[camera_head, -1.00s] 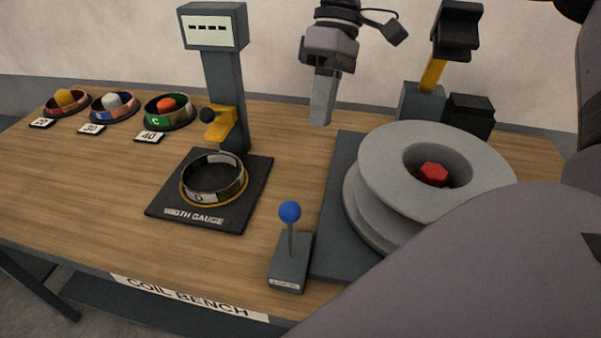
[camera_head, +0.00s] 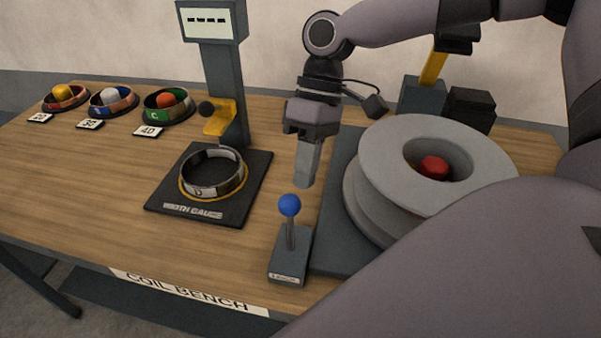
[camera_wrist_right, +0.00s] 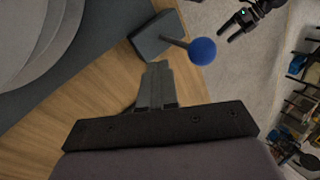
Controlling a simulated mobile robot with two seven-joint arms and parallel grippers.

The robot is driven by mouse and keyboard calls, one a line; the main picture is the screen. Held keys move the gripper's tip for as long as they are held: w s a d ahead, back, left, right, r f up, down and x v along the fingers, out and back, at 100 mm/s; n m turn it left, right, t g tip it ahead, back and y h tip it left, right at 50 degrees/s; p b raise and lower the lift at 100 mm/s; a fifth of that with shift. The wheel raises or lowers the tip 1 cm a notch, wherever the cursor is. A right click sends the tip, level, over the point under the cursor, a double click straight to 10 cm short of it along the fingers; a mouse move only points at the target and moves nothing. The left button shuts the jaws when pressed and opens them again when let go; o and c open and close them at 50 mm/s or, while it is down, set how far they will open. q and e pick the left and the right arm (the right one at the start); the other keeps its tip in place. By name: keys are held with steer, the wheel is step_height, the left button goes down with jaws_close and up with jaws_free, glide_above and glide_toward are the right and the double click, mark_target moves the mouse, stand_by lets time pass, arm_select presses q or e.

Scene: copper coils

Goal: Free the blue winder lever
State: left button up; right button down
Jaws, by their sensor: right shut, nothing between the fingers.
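The blue winder lever (camera_head: 290,206) has a blue ball on a thin grey rod and stands upright on a dark base (camera_head: 290,262) near the bench's front edge. It also shows in the right wrist view (camera_wrist_right: 202,51), just beyond my fingertips. My right gripper (camera_head: 304,184) is shut and empty, pointing down behind the lever's ball and apart from it. In the right wrist view its fingers (camera_wrist_right: 157,68) are together below the lever's base. No left gripper shows in the head view.
The large grey spool (camera_head: 385,165) with a red hub stands on a dark plate right of the lever. The width gauge (camera_head: 240,195) holds a ring at left. Three bowls, such as the green one (camera_head: 152,110), stand at back left. Bare wood lies between gauge and lever.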

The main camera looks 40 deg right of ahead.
steer(key=shift+s+a+r, duration=0.15)
steer(key=shift+s+a, duration=0.15)
steer(key=shift+a, duration=0.2)
steer(key=shift+s+a+r, duration=0.1)
steer(key=shift+s+a, duration=0.15)
steer(key=shift+a, duration=0.2)
